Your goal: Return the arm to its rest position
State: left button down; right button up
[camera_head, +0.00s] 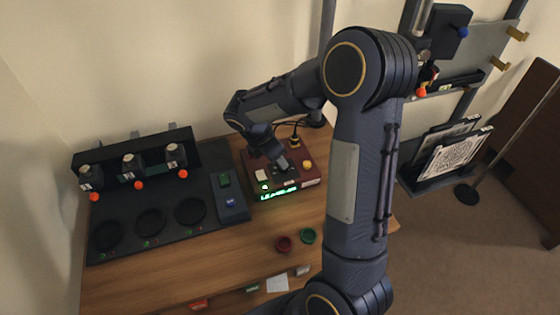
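One arm of mine, apparently my right, rises from the bottom of the view, bends at the top and reaches left and down. Its gripper (283,164) is over the dark red box (310,156) with a lit green display (279,194). The gripper is small and seen from behind, so I cannot tell whether its fingers are open or whether they touch the box. My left gripper is not in view.
A black station (160,240) with several round wells and a rack of small orange-tipped units stands at left. A red ring (284,244) and a green ring (308,235) lie on the wooden table (180,285). A wall panel (480,60) and a rack of printed cards (453,155) are at right.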

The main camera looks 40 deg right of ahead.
jog(key=shift+v, duration=1.1)
